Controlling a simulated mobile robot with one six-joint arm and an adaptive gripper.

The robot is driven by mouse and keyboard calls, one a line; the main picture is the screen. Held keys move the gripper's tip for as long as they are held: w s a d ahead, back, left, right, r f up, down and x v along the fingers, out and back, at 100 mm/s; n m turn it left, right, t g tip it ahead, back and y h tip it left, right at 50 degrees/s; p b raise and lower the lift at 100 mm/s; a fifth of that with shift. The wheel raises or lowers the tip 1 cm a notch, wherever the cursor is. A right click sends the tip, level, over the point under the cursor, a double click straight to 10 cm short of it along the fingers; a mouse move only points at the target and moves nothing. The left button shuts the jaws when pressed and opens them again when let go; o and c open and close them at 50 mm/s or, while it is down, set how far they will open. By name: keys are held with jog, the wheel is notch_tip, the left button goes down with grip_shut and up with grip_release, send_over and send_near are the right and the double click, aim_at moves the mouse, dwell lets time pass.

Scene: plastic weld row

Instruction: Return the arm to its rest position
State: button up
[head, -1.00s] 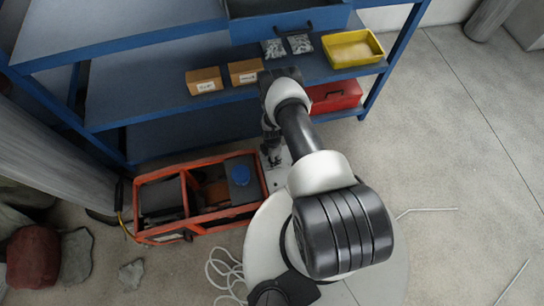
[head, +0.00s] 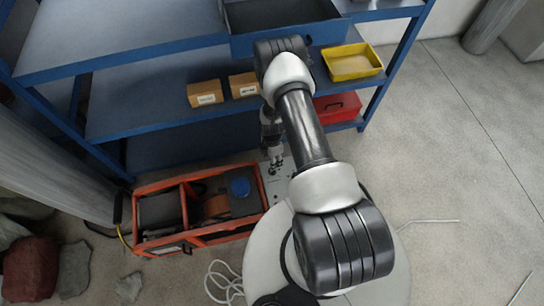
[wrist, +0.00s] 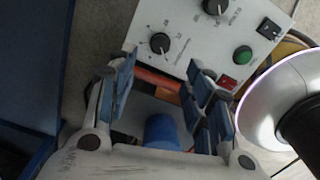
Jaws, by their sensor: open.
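My arm reaches from the bottom right of the head view up toward the blue shelf rack, and its end hangs down. My gripper (head: 275,165) points down above a white control panel (head: 278,182), beside the orange crate (head: 196,238). In the wrist view the two fingers of my gripper (wrist: 160,88) stand apart with nothing held between them. The white control panel (wrist: 200,35) with dark knobs and a green button lies beyond the fingertips. A blue round cap (wrist: 162,132) shows between the fingers, low in the picture. That cap also shows in the crate (head: 240,187).
The blue rack (head: 140,97) stands close behind my arm. It bears two cardboard boxes (head: 205,93), a yellow bin (head: 352,62) and a red box (head: 337,106). A white cable (head: 222,280) lies on the floor. The floor at right is mostly clear.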

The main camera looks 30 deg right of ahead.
jog(key=shift+r, duration=0.65)
